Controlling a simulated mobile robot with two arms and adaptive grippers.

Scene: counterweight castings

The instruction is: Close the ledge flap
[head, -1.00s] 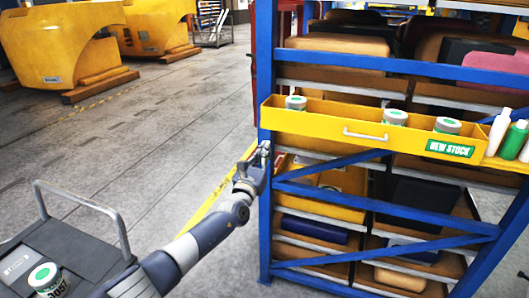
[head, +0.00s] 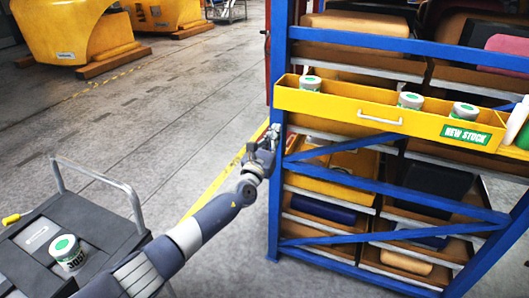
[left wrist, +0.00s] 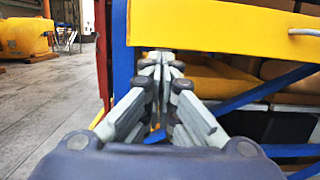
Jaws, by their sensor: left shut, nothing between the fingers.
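The yellow ledge flap (head: 390,118) is a long panel with a white bar handle (head: 380,117) and a green "NEW STOCK" label (head: 466,135). It stands up along the front of the ledge on the blue rack, with several green-lidded tubs showing behind its top edge. My left gripper (head: 268,135) is shut and empty, just below the flap's left end beside the blue post. In the left wrist view, the closed fingertips (left wrist: 162,62) point at the area under the flap's lower edge (left wrist: 210,22); I cannot tell whether they touch it. My right gripper is out of view.
The blue post (head: 280,190) and diagonal braces (head: 345,180) are close to my left gripper. White and green bottles (head: 519,120) stand at the ledge's right end. A dark cart (head: 100,225) carrying a tub (head: 67,254) is at lower left. Open grey floor lies between cart and rack.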

